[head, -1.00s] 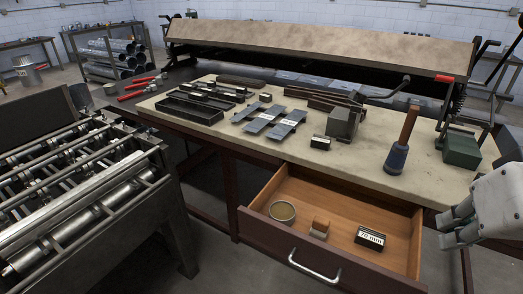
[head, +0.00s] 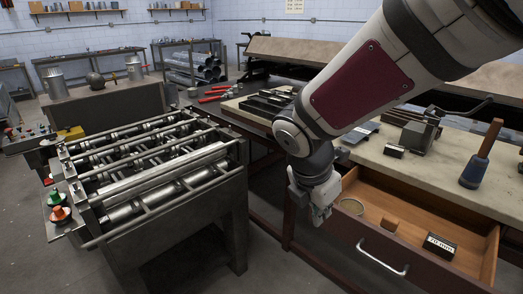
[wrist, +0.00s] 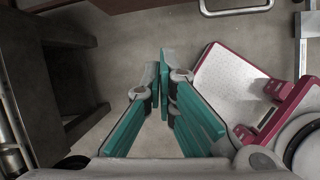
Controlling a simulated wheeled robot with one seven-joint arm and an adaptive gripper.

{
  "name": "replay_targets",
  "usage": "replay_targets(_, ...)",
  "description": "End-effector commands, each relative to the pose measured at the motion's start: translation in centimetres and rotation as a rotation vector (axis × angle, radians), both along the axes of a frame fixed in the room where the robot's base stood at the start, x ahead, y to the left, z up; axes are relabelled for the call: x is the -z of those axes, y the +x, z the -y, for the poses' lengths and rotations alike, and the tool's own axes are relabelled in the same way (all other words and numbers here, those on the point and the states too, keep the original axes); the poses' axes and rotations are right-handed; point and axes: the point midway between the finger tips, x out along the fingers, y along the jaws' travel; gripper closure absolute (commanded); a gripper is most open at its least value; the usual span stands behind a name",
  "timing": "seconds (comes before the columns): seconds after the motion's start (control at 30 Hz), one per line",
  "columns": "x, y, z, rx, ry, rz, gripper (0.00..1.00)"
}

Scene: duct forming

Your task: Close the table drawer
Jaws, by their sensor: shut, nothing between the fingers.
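The table drawer (head: 378,238) is pulled open below the worktable, its wooden inside showing. Its metal handle (head: 382,258) is on the dark front panel. Inside lie a round tin (head: 351,206), a small brown block (head: 390,225) and a black block labelled 70 mm (head: 440,246). My gripper (head: 320,222) hangs at the drawer's left front corner, in front of part of it in the head view; I cannot tell whether it touches. In the wrist view my gripper's teal fingers (wrist: 165,70) are closed together with nothing between them, above the floor. A metal handle bar (wrist: 236,10) shows at the top.
The worktable (head: 437,170) holds a mallet (head: 480,155), a small grey vice-like tool (head: 420,135) and dark trays. A roller machine (head: 150,175) stands close on the left. Grey floor (head: 285,275) is free between the machine and the drawer.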

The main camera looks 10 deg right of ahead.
Motion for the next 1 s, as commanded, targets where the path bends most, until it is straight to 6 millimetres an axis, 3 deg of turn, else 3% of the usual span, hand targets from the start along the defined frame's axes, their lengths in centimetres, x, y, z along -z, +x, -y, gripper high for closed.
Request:
replay_targets(0.13,1.6,1.0,-0.5,-0.130,-0.037,-0.050,1.00)
replay_targets(0.37,3.9,1.6,0.1,-0.153,-0.045,-0.060,1.00)
replay_targets(0.77,11.2,3.4,2.4,-0.150,-0.044,-0.061,1.00)
replay_targets(1.0,10.8,5.2,4.9,-0.145,-0.040,-0.056,1.00)
